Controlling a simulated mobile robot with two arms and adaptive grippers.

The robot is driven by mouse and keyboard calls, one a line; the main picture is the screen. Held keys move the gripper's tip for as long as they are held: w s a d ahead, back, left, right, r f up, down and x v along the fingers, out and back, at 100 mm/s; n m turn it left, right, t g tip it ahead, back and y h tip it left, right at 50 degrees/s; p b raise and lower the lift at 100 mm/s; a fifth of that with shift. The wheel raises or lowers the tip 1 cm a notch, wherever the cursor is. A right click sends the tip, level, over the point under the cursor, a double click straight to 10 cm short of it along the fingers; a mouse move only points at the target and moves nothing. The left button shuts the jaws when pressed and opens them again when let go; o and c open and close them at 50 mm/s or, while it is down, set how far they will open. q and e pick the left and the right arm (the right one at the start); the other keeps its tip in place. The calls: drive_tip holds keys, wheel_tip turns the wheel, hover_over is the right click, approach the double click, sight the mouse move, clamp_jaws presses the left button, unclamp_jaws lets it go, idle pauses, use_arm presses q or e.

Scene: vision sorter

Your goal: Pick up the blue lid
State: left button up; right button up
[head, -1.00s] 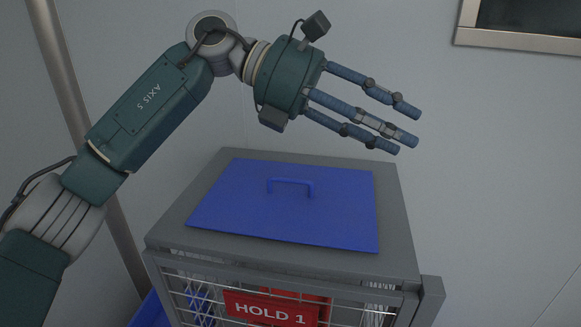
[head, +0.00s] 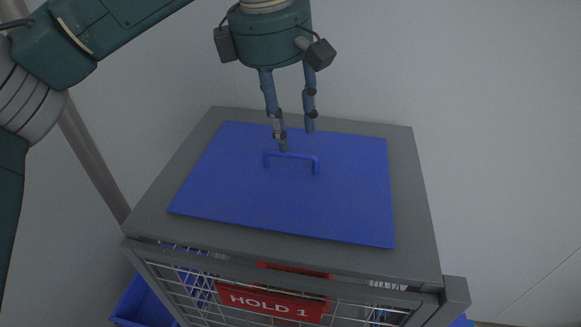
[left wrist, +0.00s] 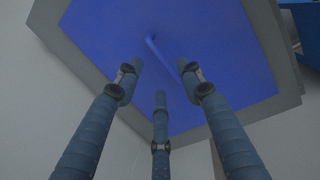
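The blue lid (head: 285,205) lies flat on top of a grey cage with a red "HOLD 1" sign. Its raised blue handle (head: 292,157) stands at the middle of the lid. My left gripper (head: 297,140) points down just above the handle, fingers spread and empty. In the left wrist view the gripper's three fingers (left wrist: 160,80) are apart, with the lid (left wrist: 225,45) and its handle (left wrist: 165,55) beyond the fingertips. Whether a fingertip touches the handle I cannot tell. My right gripper is not in view.
The grey cage (head: 420,225) has a wire mesh front with the red sign (head: 270,302). A blue bin (head: 143,303) stands low at the left of the cage. A plain grey wall is behind, and the space above the lid's right side is clear.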

sight(291, 163)
use_arm(q)
drive_tip(key=shift+f+p, duration=0.3)
drive_tip(key=shift+f, duration=0.1)
drive_tip(key=f, duration=0.1)
drive_tip(key=f+p, duration=0.1)
drive_tip(key=f, duration=0.1)
drive_tip(key=shift+w+f, duration=0.2)
drive_tip(key=shift+f, duration=0.05)
drive_tip(key=shift+d+f+p, duration=0.1)
drive_tip(key=shift+f+p, duration=0.2)
drive_tip(key=shift+f, duration=0.1)
drive_tip(key=shift+c, duration=0.5)
clamp_jaws()
